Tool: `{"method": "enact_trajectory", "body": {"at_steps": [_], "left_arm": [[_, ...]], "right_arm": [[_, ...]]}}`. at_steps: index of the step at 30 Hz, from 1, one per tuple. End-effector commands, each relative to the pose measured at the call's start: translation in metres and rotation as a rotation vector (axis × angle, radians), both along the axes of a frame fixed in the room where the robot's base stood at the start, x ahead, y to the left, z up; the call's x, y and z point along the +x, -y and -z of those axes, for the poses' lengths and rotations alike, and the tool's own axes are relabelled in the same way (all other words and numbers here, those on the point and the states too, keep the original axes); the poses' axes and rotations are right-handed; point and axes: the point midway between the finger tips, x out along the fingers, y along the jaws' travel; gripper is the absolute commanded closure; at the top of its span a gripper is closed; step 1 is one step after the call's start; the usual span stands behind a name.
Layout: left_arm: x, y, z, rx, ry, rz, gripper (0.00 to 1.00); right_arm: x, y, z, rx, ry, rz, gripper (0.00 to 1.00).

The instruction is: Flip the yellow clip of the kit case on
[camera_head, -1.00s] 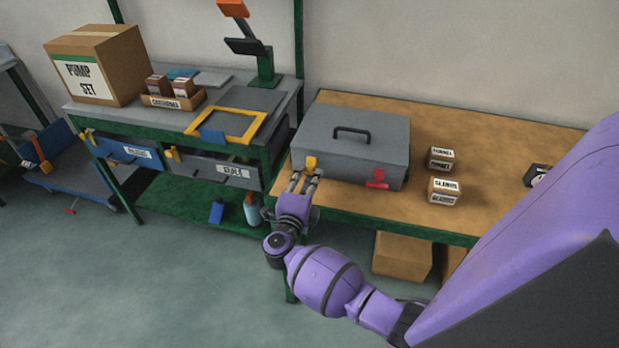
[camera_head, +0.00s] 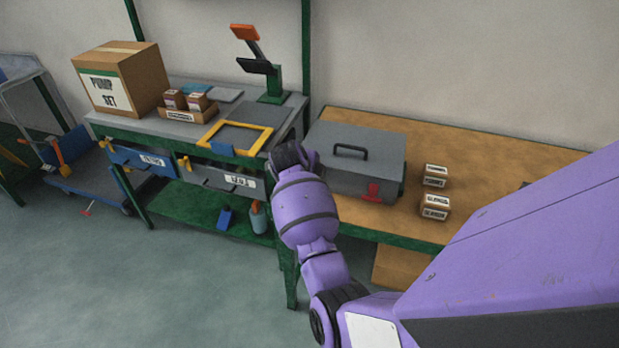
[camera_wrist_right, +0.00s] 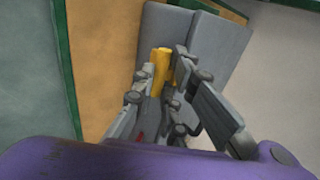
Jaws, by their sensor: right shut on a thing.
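The grey kit case (camera_head: 352,160), with a dark handle on its lid, stands closed-looking on the wooden table. A red clip (camera_head: 371,193) is on its front at the right. The yellow clip (camera_wrist_right: 161,68) shows in the right wrist view, upright against the grey case (camera_wrist_right: 218,48). My right gripper (camera_wrist_right: 160,80) is shut on the yellow clip, with its fingers at both sides. My left gripper is in no view.
Two small labelled boxes (camera_head: 435,206) stand right of the case on the wooden table (camera_head: 480,155). A green-framed workbench (camera_head: 110,128) with a yellow frame (camera_head: 262,140), drawers and a large carton (camera_head: 150,75) is at the left.

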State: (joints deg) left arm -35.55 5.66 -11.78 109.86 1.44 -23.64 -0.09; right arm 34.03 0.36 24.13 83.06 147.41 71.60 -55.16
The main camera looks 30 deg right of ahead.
Motion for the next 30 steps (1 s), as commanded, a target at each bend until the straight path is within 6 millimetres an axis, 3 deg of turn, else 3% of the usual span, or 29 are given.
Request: {"method": "enact_trajectory", "body": {"at_steps": [10,27,28,30], "left_arm": [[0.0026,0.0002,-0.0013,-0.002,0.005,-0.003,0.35],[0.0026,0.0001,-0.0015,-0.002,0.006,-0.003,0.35],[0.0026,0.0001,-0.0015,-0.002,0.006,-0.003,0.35],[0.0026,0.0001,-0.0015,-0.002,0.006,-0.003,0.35]], "right_arm": [[0.0053,0.0070,-0.0047,0.110,-0.098,0.001,1.00],[0.0051,0.0088,-0.0041,0.129,-0.118,0.002,1.00],[0.0051,0.0089,-0.0041,0.128,-0.118,0.002,0.84],[0.0052,0.0088,-0.0043,0.128,-0.118,0.002,0.75]]}}
